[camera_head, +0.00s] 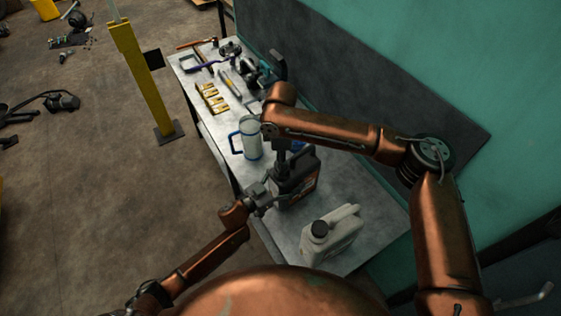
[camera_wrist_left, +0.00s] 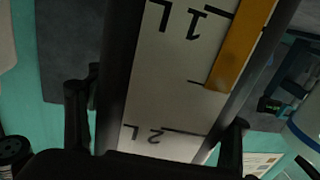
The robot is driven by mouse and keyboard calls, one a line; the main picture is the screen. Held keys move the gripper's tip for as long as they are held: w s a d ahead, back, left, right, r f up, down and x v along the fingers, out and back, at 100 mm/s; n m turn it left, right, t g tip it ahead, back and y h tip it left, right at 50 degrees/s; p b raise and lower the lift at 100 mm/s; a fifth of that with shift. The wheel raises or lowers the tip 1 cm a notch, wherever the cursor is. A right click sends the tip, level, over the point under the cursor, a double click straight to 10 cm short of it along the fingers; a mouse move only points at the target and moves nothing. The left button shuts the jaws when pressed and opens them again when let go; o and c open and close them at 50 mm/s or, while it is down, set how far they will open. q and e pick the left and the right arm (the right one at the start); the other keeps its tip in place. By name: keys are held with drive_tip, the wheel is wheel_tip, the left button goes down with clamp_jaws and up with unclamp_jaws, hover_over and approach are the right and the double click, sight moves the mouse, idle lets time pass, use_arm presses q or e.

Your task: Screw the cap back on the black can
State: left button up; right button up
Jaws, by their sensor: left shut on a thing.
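The black can (camera_head: 297,182) stands on the metal workbench near the middle of the head view. My left gripper (camera_head: 268,198) is shut on it from its left side. The left wrist view shows the can's pale level strip (camera_wrist_left: 175,85), marked 1L and 2L upside down, with dark fingers (camera_wrist_left: 158,130) on both sides. My right arm reaches over from the right, and its dark gripper (camera_head: 283,158) points down at the can's top. Its fingertips are too small and dark to read. I cannot make out the can's cap or its opening there.
A grey-white canister (camera_head: 340,236) with a black cap stands on the bench (camera_head: 375,243) in front. A white jug with a blue handle (camera_head: 251,140) is close behind the can. Tools and yellow pieces (camera_head: 212,98) lie further back. A yellow post (camera_head: 140,75) stands left.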

sight(274, 188)
drive_tip(key=o, duration=1.4)
use_arm(q)
drive_tip(key=shift+d, duration=0.1)
use_arm(e)
wheel_tip(274, 188, up, 12)
drive_tip(key=shift+r, duration=0.1)
use_arm(q)
drive_tip(key=o, duration=2.4)
drive_tip(key=shift+o, duration=0.2)
drive_tip(key=v, duration=1.2)
